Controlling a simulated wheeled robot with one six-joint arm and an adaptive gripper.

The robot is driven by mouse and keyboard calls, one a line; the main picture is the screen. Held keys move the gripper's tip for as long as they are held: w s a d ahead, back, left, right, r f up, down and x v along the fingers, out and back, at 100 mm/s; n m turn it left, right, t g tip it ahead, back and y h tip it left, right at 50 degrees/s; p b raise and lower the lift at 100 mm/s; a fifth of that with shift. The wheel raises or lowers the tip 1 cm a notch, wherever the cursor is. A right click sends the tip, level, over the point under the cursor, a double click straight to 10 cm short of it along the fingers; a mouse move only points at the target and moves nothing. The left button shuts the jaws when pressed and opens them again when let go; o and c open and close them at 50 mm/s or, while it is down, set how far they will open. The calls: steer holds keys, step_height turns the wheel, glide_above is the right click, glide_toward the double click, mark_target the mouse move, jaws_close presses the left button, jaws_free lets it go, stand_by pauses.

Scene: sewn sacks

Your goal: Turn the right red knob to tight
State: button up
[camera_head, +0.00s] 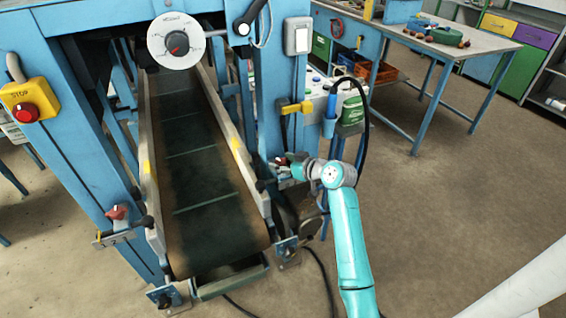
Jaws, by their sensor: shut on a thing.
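The right red knob (282,161) is on the right side of the conveyor frame, low on the blue post. Only a small patch of its red shows; my gripper covers the rest. My gripper (287,168), at the end of my teal arm, reaches in from the right and is shut on this knob. The knob's angle and any tight mark are too small or hidden to read. The left red knob (117,212) sits on a bracket at the left side of the conveyor, away from my gripper.
A dark conveyor belt (200,165) slopes between the knobs inside a blue frame. A round dial (176,42) is above it; a yellow stop box (30,100) is at left. A green-labelled container (351,116) stands behind my arm. Open floor (450,220) lies to the right.

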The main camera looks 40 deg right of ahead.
steer(key=shift+a, duration=0.1)
steer(key=shift+a+m+h, duration=0.15)
steer(key=shift+m+h, duration=0.65)
steer(key=shift+h, duration=0.2)
steer(key=shift+m+g+h, duration=0.3)
steer(key=shift+m+h, duration=1.1)
steer(key=shift+h, duration=0.2)
steer(key=o, duration=1.1)
steer(key=shift+o, duration=0.2)
steer(key=shift+s, duration=0.1)
steer(key=v, duration=1.1)
steer(key=shift+s, duration=0.35)
